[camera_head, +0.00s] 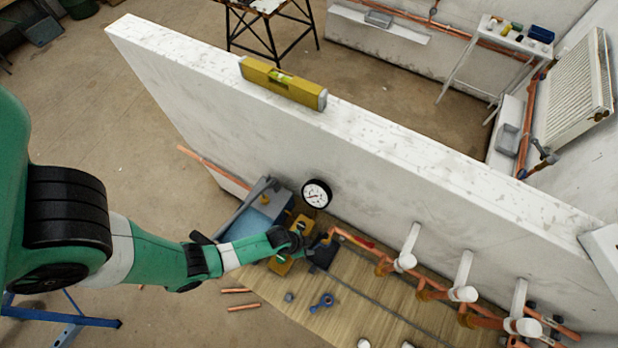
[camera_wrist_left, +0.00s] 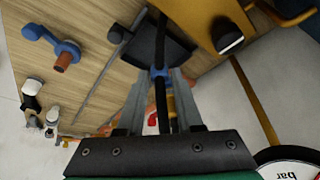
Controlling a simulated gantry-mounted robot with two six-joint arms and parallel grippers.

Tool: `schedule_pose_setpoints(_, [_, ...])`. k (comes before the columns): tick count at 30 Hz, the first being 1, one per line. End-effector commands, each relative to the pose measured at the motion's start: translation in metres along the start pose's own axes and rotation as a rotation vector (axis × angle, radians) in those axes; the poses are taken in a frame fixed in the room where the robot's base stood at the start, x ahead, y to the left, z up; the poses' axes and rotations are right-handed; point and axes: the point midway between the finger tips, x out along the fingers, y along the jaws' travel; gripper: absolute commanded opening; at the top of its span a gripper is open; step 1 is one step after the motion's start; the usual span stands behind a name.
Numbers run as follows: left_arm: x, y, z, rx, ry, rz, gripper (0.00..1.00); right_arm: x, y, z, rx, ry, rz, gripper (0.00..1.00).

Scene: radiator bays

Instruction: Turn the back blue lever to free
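My left gripper (camera_head: 322,240) reaches in beside the wall, near the copper pipework under the gauge. In the left wrist view its two fingers (camera_wrist_left: 160,76) stand apart, with a small blue part (camera_wrist_left: 158,72) between or just beyond the tips, against a black rod. I cannot tell whether the fingers touch it. This part may belong to a blue lever, but its handle and direction are not clear. A red lever (camera_head: 365,243) lies along the pipe just right of the gripper; red also shows between the fingers (camera_wrist_left: 152,120). My right gripper is out of view.
A round pressure gauge (camera_head: 316,193) stands close above the gripper. A yellow tool (camera_head: 280,265) and grey-blue box (camera_head: 252,218) lie near the wrist. A loose blue fitting (camera_head: 322,302) lies on the wooden board. The wall (camera_head: 400,150) rises behind.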

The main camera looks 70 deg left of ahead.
Motion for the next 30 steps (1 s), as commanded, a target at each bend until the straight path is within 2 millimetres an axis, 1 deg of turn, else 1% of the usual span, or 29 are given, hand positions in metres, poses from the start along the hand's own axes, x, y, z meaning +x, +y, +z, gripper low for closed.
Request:
schedule_pose_setpoints(1, [0.0, 0.0, 0.0, -0.001, 0.0, 0.0, 0.45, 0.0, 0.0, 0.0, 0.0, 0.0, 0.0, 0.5])
schedule_pose_setpoints(3, [0.0, 0.0, 0.0, -0.001, 0.001, 0.0, 0.58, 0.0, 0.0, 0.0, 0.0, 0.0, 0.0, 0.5])
schedule_pose_setpoints(4, [0.0, 0.0, 0.0, -0.001, 0.001, 0.0, 0.59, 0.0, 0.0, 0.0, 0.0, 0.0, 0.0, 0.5])
schedule_pose_setpoints(11, [0.0, 0.0, -0.001, -0.002, 0.002, 0.001, 0.59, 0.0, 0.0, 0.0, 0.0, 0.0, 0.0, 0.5])
schedule_pose_setpoints(14, [-0.004, 0.0, -0.001, -0.002, 0.003, 0.0, 0.59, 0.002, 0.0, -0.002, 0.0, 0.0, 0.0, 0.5])
schedule_pose_setpoints(17, [-0.017, 0.0, -0.002, -0.003, 0.003, 0.0, 0.59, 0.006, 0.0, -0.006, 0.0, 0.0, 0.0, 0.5])
schedule_pose_setpoints(24, [-0.059, 0.0, -0.001, -0.002, 0.003, 0.0, 0.59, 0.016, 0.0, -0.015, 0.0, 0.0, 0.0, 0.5])
schedule_pose_setpoints(27, [-0.07, 0.0, -0.001, -0.002, 0.002, 0.0, 0.59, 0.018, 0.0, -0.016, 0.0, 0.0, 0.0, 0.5])
schedule_pose_setpoints(30, [-0.075, 0.0, -0.001, -0.002, 0.002, 0.0, 0.59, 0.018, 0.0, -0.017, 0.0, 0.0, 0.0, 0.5])
